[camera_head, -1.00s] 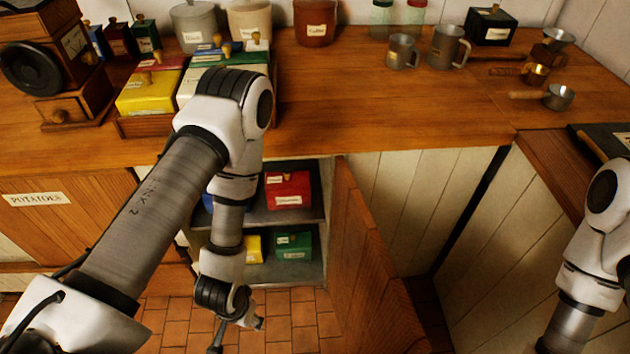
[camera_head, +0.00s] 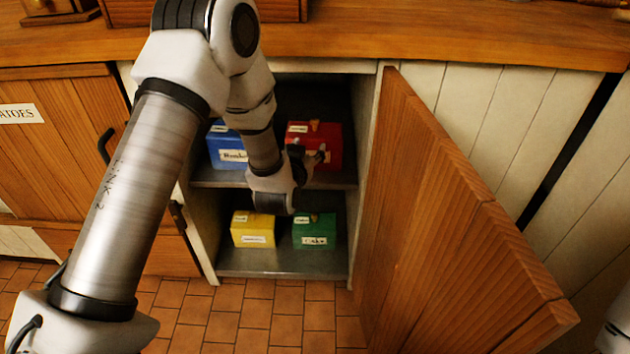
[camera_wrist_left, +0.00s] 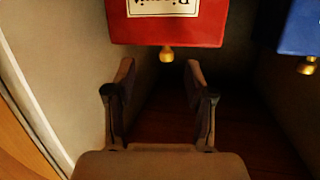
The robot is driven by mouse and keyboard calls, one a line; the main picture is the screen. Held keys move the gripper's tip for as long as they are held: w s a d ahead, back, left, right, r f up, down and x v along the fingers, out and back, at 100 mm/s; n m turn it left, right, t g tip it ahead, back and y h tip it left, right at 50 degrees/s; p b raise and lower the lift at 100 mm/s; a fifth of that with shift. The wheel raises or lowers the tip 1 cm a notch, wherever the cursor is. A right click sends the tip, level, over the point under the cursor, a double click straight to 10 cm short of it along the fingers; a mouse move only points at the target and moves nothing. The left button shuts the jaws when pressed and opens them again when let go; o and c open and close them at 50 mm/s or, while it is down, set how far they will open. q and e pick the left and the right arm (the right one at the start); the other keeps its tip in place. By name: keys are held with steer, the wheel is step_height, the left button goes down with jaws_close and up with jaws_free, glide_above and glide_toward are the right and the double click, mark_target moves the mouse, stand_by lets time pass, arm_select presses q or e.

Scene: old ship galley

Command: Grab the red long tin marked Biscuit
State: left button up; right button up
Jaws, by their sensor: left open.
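The red tin (camera_head: 326,141) stands on the upper shelf of an open cupboard, on the right side. My left arm and gripper partly hide it in the head view. In the left wrist view the red tin (camera_wrist_left: 168,30) appears upside down, with a pale label reading Biscuit and a brass knob (camera_wrist_left: 167,55) on its lid. My left gripper (camera_head: 318,157) is in front of the tin. In the left wrist view its two fingers (camera_wrist_left: 158,88) are apart with nothing between them, and the knob shows just beyond the tips. My right gripper is out of view.
A blue tin (camera_head: 226,143) stands left of the red one. Yellow (camera_head: 253,230) and green (camera_head: 314,232) tins stand on the lower shelf (camera_head: 282,264). The open wooden door (camera_head: 440,210) juts out at the right. The counter (camera_head: 450,32) runs above.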

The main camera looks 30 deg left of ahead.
mark_target(314, 124)
arm_select(q)
steer(key=w+b, duration=0.1)
steer(key=b, duration=0.1)
steer(key=a+t+b, duration=0.1)
steer(key=b, duration=0.1)
steer(key=w+n+t+y+b, duration=0.1)
steer(key=b, duration=0.2)
steer(key=shift+w+a+f, duration=0.25)
steer(key=shift+w+f, duration=0.05)
steer(key=shift+w, duration=0.05)
steer(key=shift+w+a+r, duration=0.1)
steer(key=shift+r, duration=0.25)
steer(key=b+x, duration=0.1)
steer(key=x, duration=0.1)
steer(key=b+x, duration=0.1)
steer(key=x, duration=0.1)
steer(key=b+x, duration=0.1)
steer(key=x, duration=0.2)
steer(key=shift+w+r+b, duration=0.1)
steer(key=shift+r+b, duration=0.25)
steer(key=shift+w, duration=0.25)
steer(key=shift+r, duration=0.2)
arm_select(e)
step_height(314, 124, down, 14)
arm_select(q)
jaws_close()
